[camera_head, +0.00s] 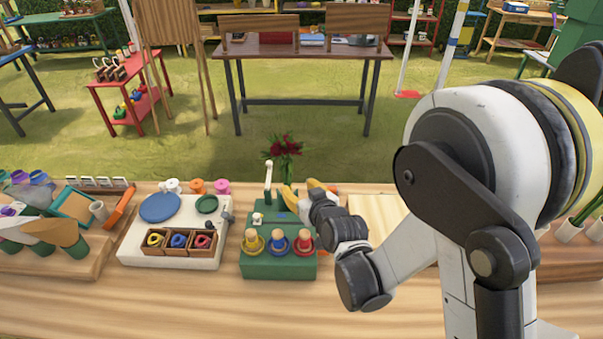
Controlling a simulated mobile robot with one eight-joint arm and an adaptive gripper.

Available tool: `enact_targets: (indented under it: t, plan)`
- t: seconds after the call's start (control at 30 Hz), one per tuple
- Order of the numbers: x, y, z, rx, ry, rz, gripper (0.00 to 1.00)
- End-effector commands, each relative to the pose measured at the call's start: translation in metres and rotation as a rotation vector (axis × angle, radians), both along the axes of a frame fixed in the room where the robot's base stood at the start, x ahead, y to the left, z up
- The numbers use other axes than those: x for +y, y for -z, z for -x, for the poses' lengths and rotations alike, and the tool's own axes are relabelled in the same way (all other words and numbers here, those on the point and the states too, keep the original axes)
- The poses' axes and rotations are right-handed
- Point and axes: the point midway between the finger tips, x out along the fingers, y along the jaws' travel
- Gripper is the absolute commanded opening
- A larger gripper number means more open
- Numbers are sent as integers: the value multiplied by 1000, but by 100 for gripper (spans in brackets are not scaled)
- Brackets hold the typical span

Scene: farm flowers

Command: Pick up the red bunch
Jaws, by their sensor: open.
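The red bunch (283,147) has dark red flower heads with green leaves and stems. It stands upright at the far edge of the wooden table, behind the green stand. My gripper (304,190) reaches toward the back of the table, just below and slightly right of the bunch in the picture. Its yellow fingers are apart and nothing shows between them. The lower end of the stems is hidden behind the gripper and the stand. I cannot tell how far the fingers are from the stems.
The green stand (278,268) holds yellow, blue and red rings on pegs. Left of it, a white board (133,253) carries a blue disc (160,207) and a wooden box (181,250) of coloured rings. White pots (568,231) stand at right. The table's front strip is clear.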

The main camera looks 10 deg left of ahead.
Motion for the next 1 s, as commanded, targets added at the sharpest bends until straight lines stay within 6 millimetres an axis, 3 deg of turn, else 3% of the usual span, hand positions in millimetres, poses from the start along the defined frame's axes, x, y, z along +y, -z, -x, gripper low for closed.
enact_targets:
  t: [0.7, 1.0]
  plan:
    - [54, 33, -77, 0, -1, 1, 47]
    - [58, 34, -83, 1, 0, 1, 47]
